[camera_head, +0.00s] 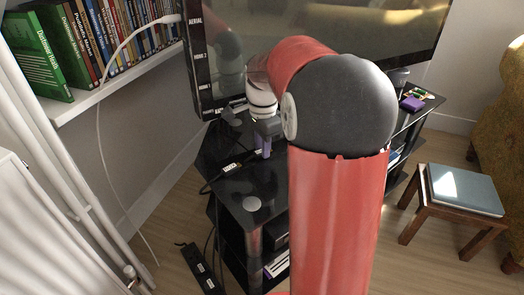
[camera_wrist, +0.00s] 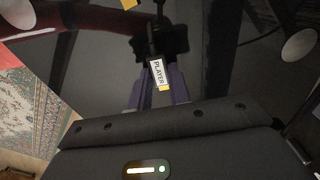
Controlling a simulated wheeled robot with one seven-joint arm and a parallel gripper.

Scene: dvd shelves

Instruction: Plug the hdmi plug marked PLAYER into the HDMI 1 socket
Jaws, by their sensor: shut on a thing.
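The plug marked PLAYER (camera_wrist: 157,74) shows in the wrist view as a black body with a white and yellow label. My gripper (camera_wrist: 161,91) is shut on it, with a purple finger on each side. In the head view my gripper (camera_head: 265,146) is low over the black glass stand, in front of the TV's left side; the plug cannot be made out there. The TV's side panel (camera_head: 199,70) carries socket labels, AERIAL at the top and HDMI labels below. The HDMI 1 socket opening is too small to make out, and the panel is apart from my gripper.
A white-labelled cable end (camera_head: 229,168) lies on the black glass stand (camera_head: 233,188). A white cable (camera_head: 140,32) runs from the AERIAL area past the bookshelf (camera_head: 95,93). A power strip (camera_head: 200,269) lies on the floor. A stool (camera_head: 450,208) stands at right.

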